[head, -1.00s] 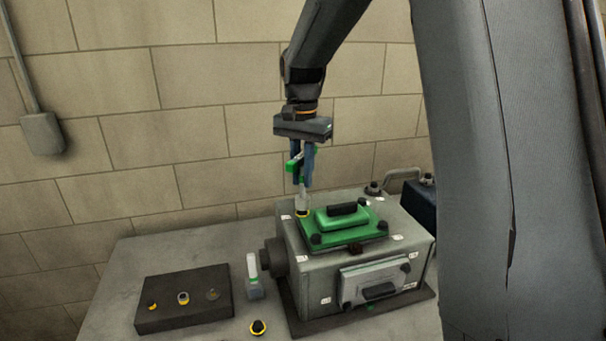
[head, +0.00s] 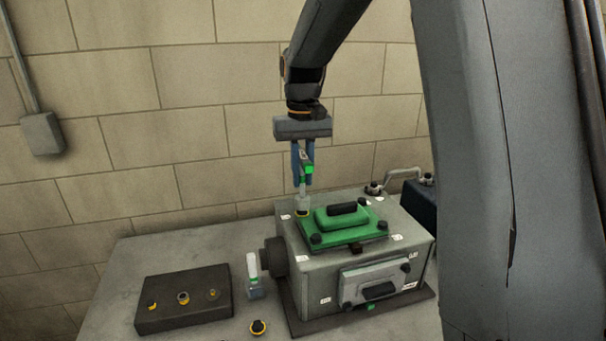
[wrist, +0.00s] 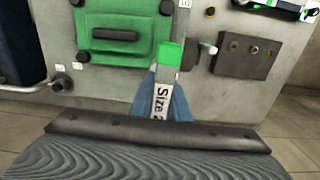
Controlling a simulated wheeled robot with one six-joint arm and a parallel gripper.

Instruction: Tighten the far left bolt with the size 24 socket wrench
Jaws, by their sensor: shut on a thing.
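My gripper (head: 303,168) is shut on the socket wrench (head: 302,190), which has a pale shaft and a green part between the blue fingers. In the wrist view the wrench (wrist: 162,97) shows a white label reading "Size 2", the rest hidden by the gripper. The wrench hangs roughly upright, its socket end (head: 303,208) down at the far left corner of the green cover (head: 348,236) on the grey engine block (head: 310,287). The far left bolt is hidden under the socket. Other dark bolts (head: 316,239) show at the cover's corners.
A dark block (head: 160,318) with several yellow-ringed pieces lies at the left of the table (head: 118,282). A black and yellow socket piece (head: 258,328) lies in front. A wall is behind.

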